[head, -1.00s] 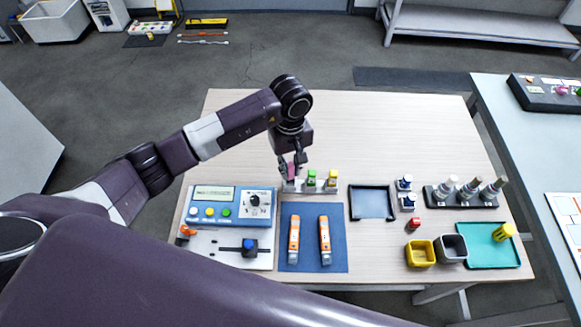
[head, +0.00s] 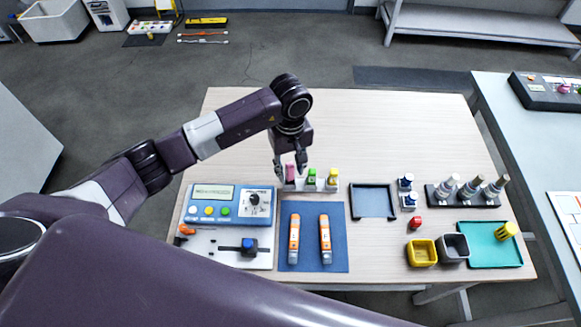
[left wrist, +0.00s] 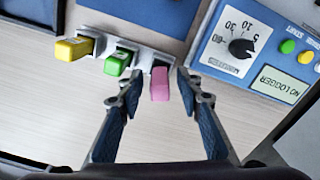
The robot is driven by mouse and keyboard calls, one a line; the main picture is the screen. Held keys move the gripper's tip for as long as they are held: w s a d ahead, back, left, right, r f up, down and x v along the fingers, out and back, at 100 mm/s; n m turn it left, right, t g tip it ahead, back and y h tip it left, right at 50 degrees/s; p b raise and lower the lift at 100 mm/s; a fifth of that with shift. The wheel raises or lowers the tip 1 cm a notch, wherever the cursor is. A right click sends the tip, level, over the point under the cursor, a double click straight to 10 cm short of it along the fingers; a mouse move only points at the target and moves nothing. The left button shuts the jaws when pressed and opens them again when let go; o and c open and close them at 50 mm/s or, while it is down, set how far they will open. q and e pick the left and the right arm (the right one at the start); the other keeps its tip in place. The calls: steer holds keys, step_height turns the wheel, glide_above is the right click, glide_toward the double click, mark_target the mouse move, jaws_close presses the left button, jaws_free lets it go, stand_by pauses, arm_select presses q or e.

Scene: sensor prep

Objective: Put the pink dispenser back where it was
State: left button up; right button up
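The pink dispenser (head: 290,173) stands at the left end of the white rack (head: 322,187), beside the green dispenser (head: 311,177) and the yellow dispenser (head: 333,177). In the left wrist view the pink dispenser (left wrist: 160,84) is at the rack's right end, with the green (left wrist: 117,63) and yellow (left wrist: 74,49) ones to its left. My left gripper (head: 291,170) is open around the pink dispenser, one finger on each side. The left wrist view shows gaps between the fingers (left wrist: 158,78) and it. Its lower end is hidden. My right gripper is out of view.
A blue logger station (head: 228,205) lies left of the rack. A blue mat (head: 310,250) with two orange-white devices lies in front. A dark-rimmed tray (head: 372,202), bottles, two cups and a teal tray (head: 490,258) are to the right. The table's back is clear.

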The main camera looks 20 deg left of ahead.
mark_target(290, 165)
arm_select(q)
steer(key=shift+r+p, duration=0.35)
steer(key=shift+r, duration=0.15)
steer(key=shift+r+p, duration=0.4)
steer(key=shift+w+r+b, duration=0.1)
steer(key=shift+r+b, duration=0.75)
step_height(290, 165, up, 10)
steer(key=b, duration=0.2)
steer(key=shift+f, duration=0.15)
